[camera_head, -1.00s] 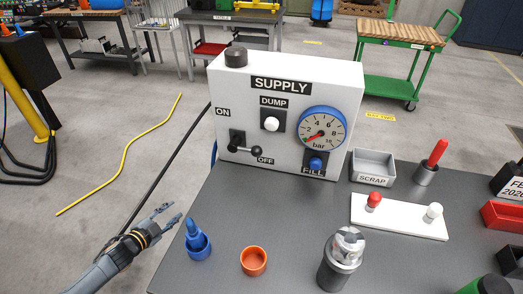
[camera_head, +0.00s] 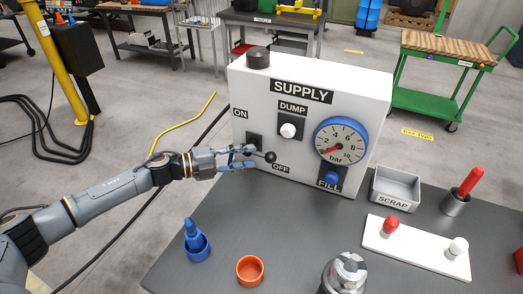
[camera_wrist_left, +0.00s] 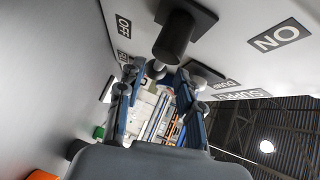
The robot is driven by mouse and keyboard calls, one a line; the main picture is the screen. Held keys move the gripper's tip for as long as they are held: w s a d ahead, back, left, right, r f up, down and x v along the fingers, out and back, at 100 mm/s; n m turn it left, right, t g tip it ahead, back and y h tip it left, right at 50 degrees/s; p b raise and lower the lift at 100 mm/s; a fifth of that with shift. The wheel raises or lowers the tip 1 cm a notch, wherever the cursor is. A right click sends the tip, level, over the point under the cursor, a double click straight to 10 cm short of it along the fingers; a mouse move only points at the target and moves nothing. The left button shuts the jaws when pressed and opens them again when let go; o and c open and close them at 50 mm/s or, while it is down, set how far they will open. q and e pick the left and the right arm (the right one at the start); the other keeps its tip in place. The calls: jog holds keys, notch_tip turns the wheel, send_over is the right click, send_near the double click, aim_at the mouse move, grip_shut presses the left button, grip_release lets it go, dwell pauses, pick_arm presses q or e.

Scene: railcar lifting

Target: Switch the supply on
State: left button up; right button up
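The white supply box (camera_head: 345,95) stands on the dark table. Its black lever knob (camera_head: 270,157) points right, beside the OFF label (camera_head: 281,168). The ON label (camera_head: 240,114) is above the lever mount (camera_head: 254,142). My left gripper (camera_head: 250,157) is at the lever from the left, its fingers parted above and below it. In the left wrist view the fingers (camera_wrist_left: 160,85) are apart, with the dark lever hub (camera_wrist_left: 174,38) just beyond the tips. I cannot tell whether they touch the lever. My right gripper is not in view.
The white dump button (camera_head: 288,130), gauge (camera_head: 340,139) and blue fill button (camera_head: 331,178) are right of the lever. A blue cup (camera_head: 197,248), orange cup (camera_head: 250,271) and metal cylinder (camera_head: 345,274) stand in front. The scrap tray (camera_head: 395,188) is at right.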

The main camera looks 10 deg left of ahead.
aim_at(261, 155)
pick_arm(q)
jog(key=x, duration=0.5)
jog(key=shift+a+p, duration=0.1)
jog(key=shift+p, duration=0.2)
jog(key=shift+f, duration=0.1)
grip_shut()
